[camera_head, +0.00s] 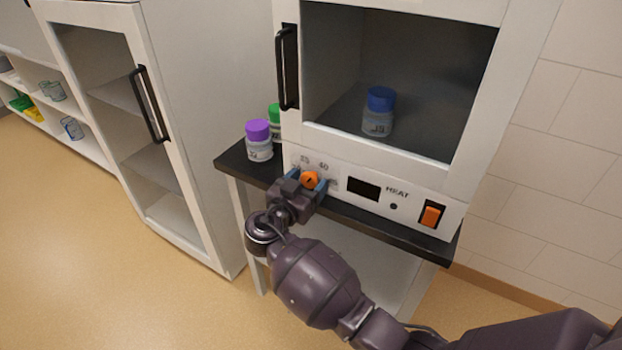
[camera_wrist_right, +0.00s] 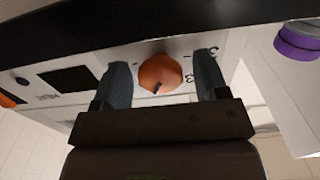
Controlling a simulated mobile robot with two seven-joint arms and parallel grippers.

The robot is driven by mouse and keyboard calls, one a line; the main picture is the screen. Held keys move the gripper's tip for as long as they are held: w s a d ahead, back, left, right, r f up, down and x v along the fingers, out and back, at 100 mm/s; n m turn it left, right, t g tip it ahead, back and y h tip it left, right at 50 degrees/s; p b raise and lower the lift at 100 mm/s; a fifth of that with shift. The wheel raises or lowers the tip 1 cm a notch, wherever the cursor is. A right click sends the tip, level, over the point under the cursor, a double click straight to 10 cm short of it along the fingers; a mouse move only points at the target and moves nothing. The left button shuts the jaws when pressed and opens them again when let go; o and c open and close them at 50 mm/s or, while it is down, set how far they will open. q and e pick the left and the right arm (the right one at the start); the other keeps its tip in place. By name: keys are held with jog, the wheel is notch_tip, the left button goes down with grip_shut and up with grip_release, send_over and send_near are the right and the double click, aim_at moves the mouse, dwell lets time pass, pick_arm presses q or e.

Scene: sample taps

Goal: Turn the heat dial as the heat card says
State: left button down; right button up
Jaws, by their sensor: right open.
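The orange heat dial (camera_head: 310,180) sits on the white front panel of the heating cabinet, with the numbers 25 and 40 printed above it. In the right wrist view the round dial (camera_wrist_right: 160,74) shows a small dark mark on its rim. My right gripper (camera_head: 307,182) is at the dial, its two fingers on either side of it. In the right wrist view the gripper (camera_wrist_right: 163,80) is open, with a visible gap between each finger and the dial. The heat card is not seen in either view. My left gripper is not in view.
The cabinet (camera_head: 400,150) stands on a black-topped table (camera_head: 232,165) and holds a blue-lidded jar (camera_head: 379,112). A dark display (camera_head: 363,188) and an orange switch (camera_head: 432,215) lie right of the dial. A purple-lidded jar (camera_head: 259,140) and a green-lidded jar (camera_head: 274,114) stand close to the left.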

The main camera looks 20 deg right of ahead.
dwell(0.3)
jog(key=c, duration=0.9)
